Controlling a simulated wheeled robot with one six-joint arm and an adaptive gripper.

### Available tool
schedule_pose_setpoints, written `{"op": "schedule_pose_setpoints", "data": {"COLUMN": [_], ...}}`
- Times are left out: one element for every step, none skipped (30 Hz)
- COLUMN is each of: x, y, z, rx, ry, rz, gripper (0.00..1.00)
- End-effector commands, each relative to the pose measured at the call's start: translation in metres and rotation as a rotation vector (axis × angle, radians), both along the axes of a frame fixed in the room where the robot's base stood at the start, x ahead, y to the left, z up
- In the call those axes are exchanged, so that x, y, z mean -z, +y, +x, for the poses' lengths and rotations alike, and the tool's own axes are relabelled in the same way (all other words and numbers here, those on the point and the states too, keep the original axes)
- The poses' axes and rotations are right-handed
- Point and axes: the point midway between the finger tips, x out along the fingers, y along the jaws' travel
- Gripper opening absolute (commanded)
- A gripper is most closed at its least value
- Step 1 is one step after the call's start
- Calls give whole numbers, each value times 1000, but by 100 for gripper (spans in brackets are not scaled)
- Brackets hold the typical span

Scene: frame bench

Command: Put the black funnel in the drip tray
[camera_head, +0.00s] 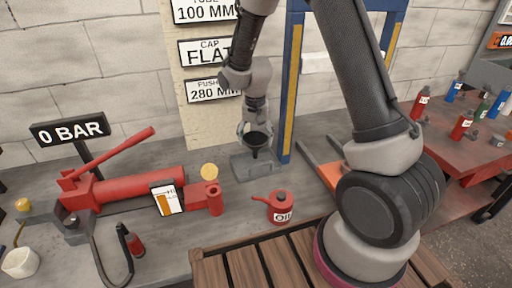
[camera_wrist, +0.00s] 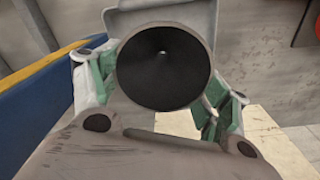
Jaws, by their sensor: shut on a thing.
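The black funnel (camera_head: 257,139) is held wide mouth up and roughly upright in my gripper (camera_head: 256,129). In the wrist view I look down into the round dark mouth of the funnel (camera_wrist: 163,68), with green-padded fingers on both sides of it. The grey drip tray (camera_head: 241,171) sits on the bench at the foot of the blue frame. The funnel's narrow end is over or inside the tray in the head view; I cannot tell whether it touches the tray floor.
The blue and yellow frame post (camera_head: 290,85) stands close to the right of my gripper. A red oil can (camera_head: 281,208) is in front of the tray. A red hand pump (camera_head: 140,187) lies to the left. A wooden slatted surface (camera_head: 235,270) is nearest.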

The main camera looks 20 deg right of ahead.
Motion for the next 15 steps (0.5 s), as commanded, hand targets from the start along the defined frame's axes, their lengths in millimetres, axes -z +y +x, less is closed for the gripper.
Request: {"op": "schedule_pose_setpoints", "data": {"x": [4, 7, 11, 14, 19, 26, 30, 35, 38, 40, 40, 40, 40, 39, 39], "y": [0, 0, 0, 0, 0, 0, 0, 0, 0, 0, 0, 0, 0, 0, 0], "z": [0, 0, -1, -1, -1, -1, -1, -1, -1, 0, 0, 0, 0, 0, 0], "rx": [0, 0, -1, -1, -1, -1, -2, -2, -2, -2, -1, -1, -1, -1, -1], "ry": [1, 1, 3, 3, 3, 4, 3, 3, 3, 1, 0, -1, -1, -1, -1], "rz": [-1, -1, -1, -1, -1, -2, -1, -1, -1, -1, 0, 0, 1, 1, 0], "gripper": [53, 53, 53, 53, 53, 53, 53, 53, 53, 53, 53, 53, 53, 53, 53]}}
